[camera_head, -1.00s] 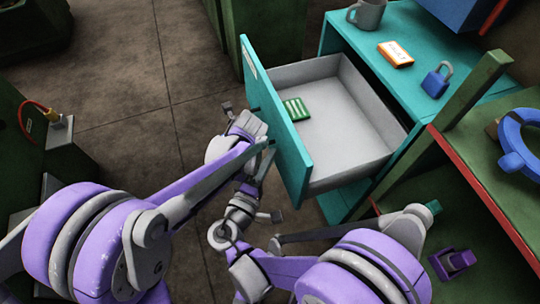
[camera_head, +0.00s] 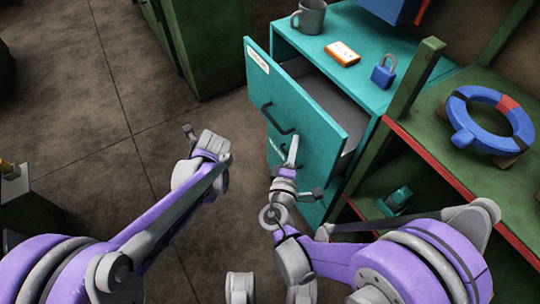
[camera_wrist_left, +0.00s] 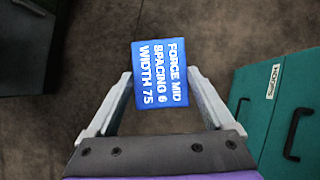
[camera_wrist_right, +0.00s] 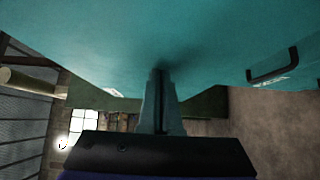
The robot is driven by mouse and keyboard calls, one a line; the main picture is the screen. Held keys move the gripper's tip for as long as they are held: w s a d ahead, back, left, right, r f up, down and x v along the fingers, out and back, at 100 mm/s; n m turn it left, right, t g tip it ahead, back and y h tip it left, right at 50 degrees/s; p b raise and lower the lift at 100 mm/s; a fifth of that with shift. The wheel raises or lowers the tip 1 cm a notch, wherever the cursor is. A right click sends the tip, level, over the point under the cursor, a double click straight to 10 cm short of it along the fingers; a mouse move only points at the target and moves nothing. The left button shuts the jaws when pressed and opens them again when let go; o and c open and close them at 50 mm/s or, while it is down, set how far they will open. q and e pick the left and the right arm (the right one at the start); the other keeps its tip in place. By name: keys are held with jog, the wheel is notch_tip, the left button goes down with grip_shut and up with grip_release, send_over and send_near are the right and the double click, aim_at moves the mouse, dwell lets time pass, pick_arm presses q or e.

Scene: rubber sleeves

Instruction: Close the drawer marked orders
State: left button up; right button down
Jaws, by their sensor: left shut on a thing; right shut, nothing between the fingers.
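The teal drawer front (camera_head: 315,125) stands out from the teal cabinet (camera_head: 420,70), leaving part of its grey interior showing. My left gripper (camera_head: 218,145) is shut on a blue block (camera_wrist_left: 160,72) with white printing, left of the drawer.
A grey mug (camera_head: 310,17), an orange-and-white box (camera_head: 342,53) and a blue padlock (camera_head: 384,72) are on the cabinet top. A blue ring (camera_head: 462,105) lies on the green shelf at right. Open floor (camera_head: 100,120) lies at left.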

jog(key=w+d, duration=0.1)
jog(key=d, duration=0.1)
jog(key=w+d, duration=0.3)
jog(key=d, duration=0.1)
jog(key=shift+w+d, duration=0.3)
jog(key=shift+d, duration=0.05)
jog(key=shift+d+r, duration=0.1)
